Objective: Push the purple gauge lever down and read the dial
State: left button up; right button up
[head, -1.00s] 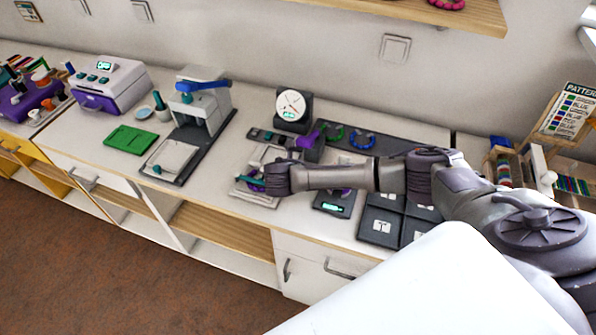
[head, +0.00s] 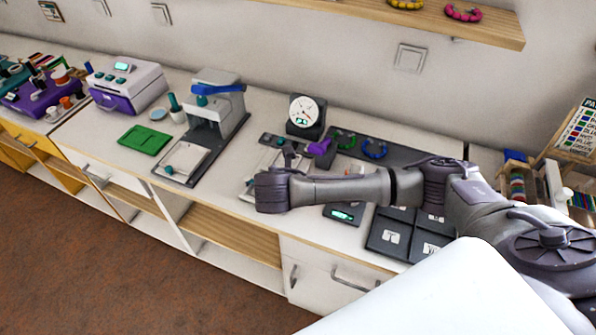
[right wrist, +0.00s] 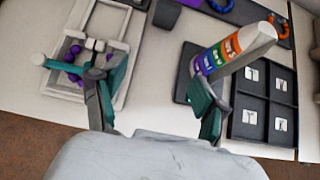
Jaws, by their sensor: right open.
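The needle's reading is too small to tell. The purple lever (head: 319,147) sits in front of it, beyond my right forearm. My right gripper (right wrist: 160,100) is open in the right wrist view, with nothing held between its fingers. In the head view its wrist (head: 270,190) is over the counter's front, nearer than the lever and apart from it. My left gripper is out of view.
A tray with purple beads (right wrist: 47,82) lies by the left finger. A colour-striped tube (right wrist: 228,55) is close to the right finger. A dark compartment tray (right wrist: 262,92) lies further right. A press (head: 215,110) with a blue handle stands left of the gauge.

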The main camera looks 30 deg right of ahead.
jog(key=s+a+f+m+g+y, duration=0.25)
jog(key=s+a+m+y, duration=0.45)
jog(key=s+a+m, duration=0.55)
jog(key=s+d+m, duration=0.8)
jog(key=s+m, duration=0.4)
jog(key=s, duration=0.1)
notch_tip(320, 180, down, 28)
jog(key=s+r+g, duration=0.1)
jog(key=s+d+f+g+b, duration=0.1)
jog(key=s+d+f, duration=0.2)
jog(key=s+f, duration=1.3)
jog(key=shift+s+f+n, duration=0.3)
jog(key=shift+f+n, duration=0.15)
jog(key=shift+f, duration=0.15)
